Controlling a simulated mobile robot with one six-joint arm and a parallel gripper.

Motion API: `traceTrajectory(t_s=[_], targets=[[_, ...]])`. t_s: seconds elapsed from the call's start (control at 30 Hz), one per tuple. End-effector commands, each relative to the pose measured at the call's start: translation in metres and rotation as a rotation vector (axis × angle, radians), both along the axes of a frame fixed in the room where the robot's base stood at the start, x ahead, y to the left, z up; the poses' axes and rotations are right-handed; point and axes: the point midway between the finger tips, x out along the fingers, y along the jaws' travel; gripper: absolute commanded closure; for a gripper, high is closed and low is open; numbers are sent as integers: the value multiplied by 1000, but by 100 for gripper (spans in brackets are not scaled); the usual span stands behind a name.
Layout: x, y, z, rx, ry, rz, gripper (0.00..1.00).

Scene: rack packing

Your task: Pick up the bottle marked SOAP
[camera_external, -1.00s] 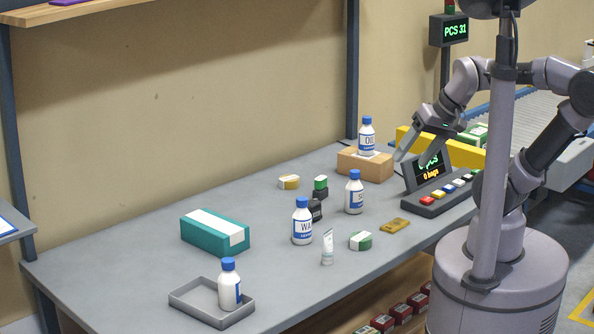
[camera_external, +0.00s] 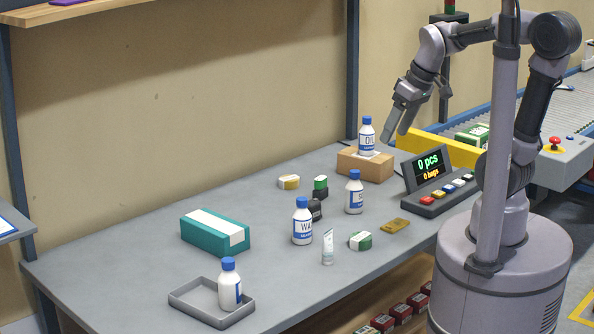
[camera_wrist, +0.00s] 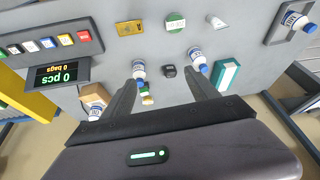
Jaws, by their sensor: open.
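A white bottle with a blue cap (camera_external: 354,194) stands mid-table; its partly visible label seems to begin with S. It also shows in the wrist view (camera_wrist: 138,69), near the left finger's tip. A bottle with a label starting WA (camera_external: 302,222) stands left of it. A bottle whose label seems to read OIL (camera_external: 366,137) stands on a cardboard box (camera_external: 378,170).
A teal box (camera_external: 200,237), a small tube (camera_external: 328,247), a green-and-white item (camera_external: 360,241) and a brass-coloured plate (camera_external: 395,225) lie around the bottles. A button console (camera_external: 440,195) stands at right, by a yellow barrier (camera_external: 460,152).

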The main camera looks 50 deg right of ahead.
Motion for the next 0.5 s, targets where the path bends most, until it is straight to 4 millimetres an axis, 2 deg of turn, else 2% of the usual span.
traceTrajectory(t_s=[0.03, 0.07, 0.1, 0.2, 0.33, 0.4, 0.5], targets=[[29, -7, 21, -76, 47, 161, 32], [48, -12, 22, -128, 70, 284, 32], [72, -18, 19, -187, 102, 450, 32], [121, -33, -3, -289, 172, 839, 32], [156, -47, -41, -341, 224, 1193, 32], [163, -51, -55, -349, 235, 1293, 32], [167, -52, -75, -354, 238, 1346, 32]])
